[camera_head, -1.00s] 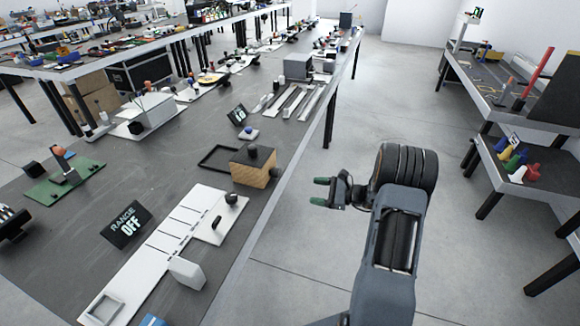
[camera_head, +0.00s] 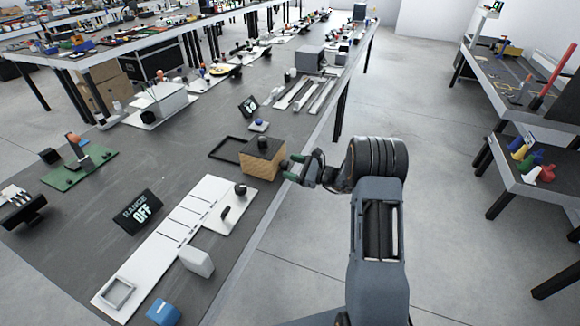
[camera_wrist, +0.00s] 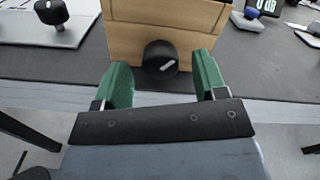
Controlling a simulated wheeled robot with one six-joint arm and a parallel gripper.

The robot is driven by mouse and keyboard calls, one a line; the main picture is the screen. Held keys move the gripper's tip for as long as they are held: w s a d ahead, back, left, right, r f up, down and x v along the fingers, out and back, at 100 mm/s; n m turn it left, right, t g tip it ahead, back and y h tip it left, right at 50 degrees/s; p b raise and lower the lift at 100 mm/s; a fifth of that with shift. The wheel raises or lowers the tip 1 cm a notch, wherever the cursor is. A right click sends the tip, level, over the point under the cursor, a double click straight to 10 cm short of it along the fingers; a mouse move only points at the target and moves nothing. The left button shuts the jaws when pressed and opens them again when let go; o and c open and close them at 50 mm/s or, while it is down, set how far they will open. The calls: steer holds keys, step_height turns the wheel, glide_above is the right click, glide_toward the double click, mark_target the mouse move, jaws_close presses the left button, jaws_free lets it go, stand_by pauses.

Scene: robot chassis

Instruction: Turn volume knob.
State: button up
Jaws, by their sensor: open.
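A wooden box (camera_head: 262,160) stands at the right edge of the grey table. A black knob (camera_head: 262,142) sits on its top. In the wrist view, a round black knob (camera_wrist: 160,60) with a slanted white mark is on the box face (camera_wrist: 125,40) toward me. I cannot tell which knob is named volume. My gripper (camera_head: 292,168) is open and empty beside the box's right side. In the wrist view its green fingers spread left and right of the face knob, apart from it.
A blue-topped knob (camera_head: 259,124) stands behind the box by a small dark display (camera_head: 248,106). A white panel (camera_head: 172,235) with a black knob (camera_head: 240,189) and a "RANGE OFF" display (camera_head: 137,212) lie nearer. Open floor is on the right.

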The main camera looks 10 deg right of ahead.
steer(key=shift+w+a, duration=0.3)
steer(key=shift+a, duration=0.2)
steer(key=c, duration=0.9)
